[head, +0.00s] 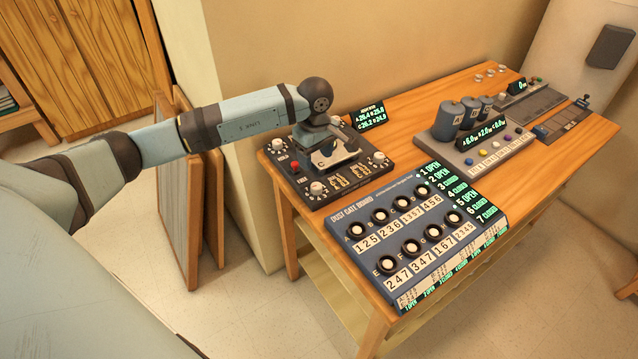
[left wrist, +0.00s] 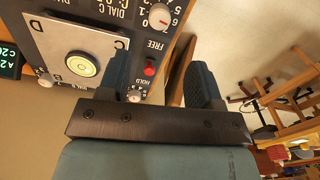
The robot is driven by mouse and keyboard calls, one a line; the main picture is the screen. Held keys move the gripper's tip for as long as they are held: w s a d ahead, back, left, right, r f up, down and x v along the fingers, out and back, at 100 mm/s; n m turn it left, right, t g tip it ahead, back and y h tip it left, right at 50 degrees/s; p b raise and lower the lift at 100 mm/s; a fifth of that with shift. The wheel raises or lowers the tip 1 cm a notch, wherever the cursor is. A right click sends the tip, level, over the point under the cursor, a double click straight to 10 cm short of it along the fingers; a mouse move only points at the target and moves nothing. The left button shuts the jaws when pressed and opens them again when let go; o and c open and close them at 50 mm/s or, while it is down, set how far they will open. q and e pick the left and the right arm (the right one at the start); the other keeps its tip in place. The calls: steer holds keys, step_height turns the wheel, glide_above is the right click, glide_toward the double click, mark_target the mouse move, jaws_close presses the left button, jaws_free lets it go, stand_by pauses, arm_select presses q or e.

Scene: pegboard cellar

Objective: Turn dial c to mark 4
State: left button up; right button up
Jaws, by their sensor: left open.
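The dial panel (head: 300,190) is a dark box on the left end of the workbench. Dial C (head: 317,188) is a white knob at its near left corner. It also shows at the top of the left wrist view (left wrist: 160,16), with a red pointer and numbers around it; I cannot read its mark for certain. My left gripper (head: 325,148) is over the panel, pointing down. In the left wrist view its two fingers (left wrist: 162,80) are apart with nothing between them, and dial C lies beyond them, untouched. My right gripper is not in view.
A pale plate with a round level (left wrist: 83,65) is mid-panel. A small display (head: 368,114) stands behind. The dust gate board (head: 335,226) lies close in front; canisters (head: 448,121) stand right.

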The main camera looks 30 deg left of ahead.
mark_target(316, 185)
arm_select(q)
step_height(316, 185, down, 10)
steer(key=shift+d+f+p, duration=0.1)
steer(key=shift+f+p, duration=0.05)
steer(key=shift+p, duration=0.4)
steer(key=c, duration=0.9)
